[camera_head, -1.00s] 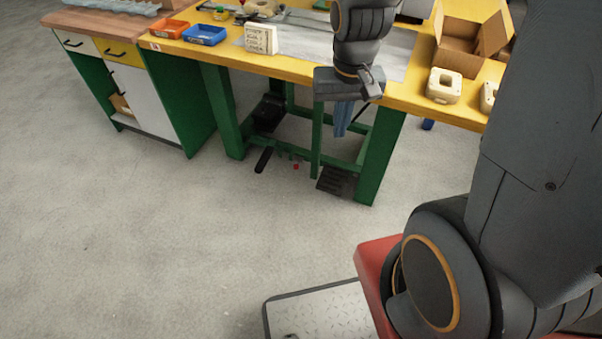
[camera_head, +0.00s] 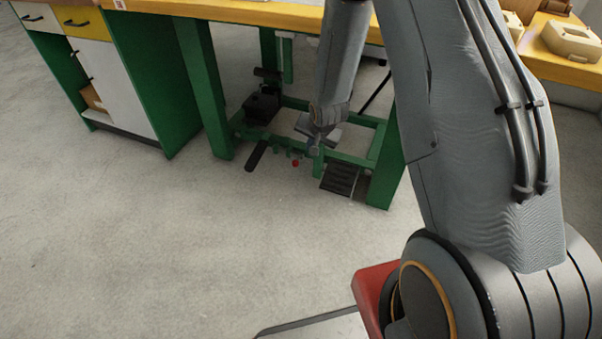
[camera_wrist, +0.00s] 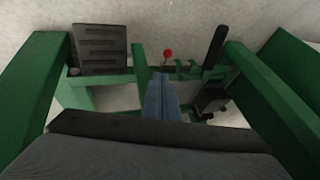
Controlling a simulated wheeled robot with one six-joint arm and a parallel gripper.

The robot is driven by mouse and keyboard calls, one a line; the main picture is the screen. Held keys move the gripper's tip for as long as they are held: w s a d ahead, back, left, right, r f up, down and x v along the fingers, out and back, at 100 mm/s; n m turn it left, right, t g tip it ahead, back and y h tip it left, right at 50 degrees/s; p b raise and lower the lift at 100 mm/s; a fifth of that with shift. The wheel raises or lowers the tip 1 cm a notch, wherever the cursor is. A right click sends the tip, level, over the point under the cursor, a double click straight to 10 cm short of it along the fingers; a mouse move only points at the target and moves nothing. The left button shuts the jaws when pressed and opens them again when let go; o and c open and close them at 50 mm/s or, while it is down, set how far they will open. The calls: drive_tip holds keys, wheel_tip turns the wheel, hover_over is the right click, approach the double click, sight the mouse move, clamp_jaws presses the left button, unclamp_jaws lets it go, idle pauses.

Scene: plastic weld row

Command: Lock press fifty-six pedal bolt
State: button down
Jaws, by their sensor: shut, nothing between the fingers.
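The press's pedal (camera_head: 340,179) is a black ribbed plate low at the front of the green bench frame. It also shows at upper left in the wrist view (camera_wrist: 101,49). A small red knob (camera_head: 295,163) sits on the low green bar beside the pedal; it appears at top centre in the wrist view (camera_wrist: 167,53). Green brackets (camera_wrist: 186,69) sit beside it, but any bolt detail is too small to tell. My gripper (camera_wrist: 160,80) is shut and empty, its blue-grey fingers pointing towards the red knob, seemingly apart from it. In the head view its fingers are mostly hidden.
A black handle (camera_head: 256,156) sticks out left of the knob. A black box-like unit (camera_head: 262,107) stands behind it. Green bench legs (camera_head: 205,90) flank the space, with the yellow bench edge (camera_head: 220,12) above. The floor in front is clear.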

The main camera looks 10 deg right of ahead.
drive_tip(key=w+f+m+t+b, duration=0.1)
drive_tip(key=w+f+b, duration=0.3)
drive_tip(key=f, duration=0.5)
drive_tip(key=shift+f, duration=0.4)
drive_tip(key=shift+a, duration=0.1)
drive_tip(key=b+x, duration=0.5)
drive_tip(key=x, duration=0.5)
drive_tip(key=shift+w, duration=0.1)
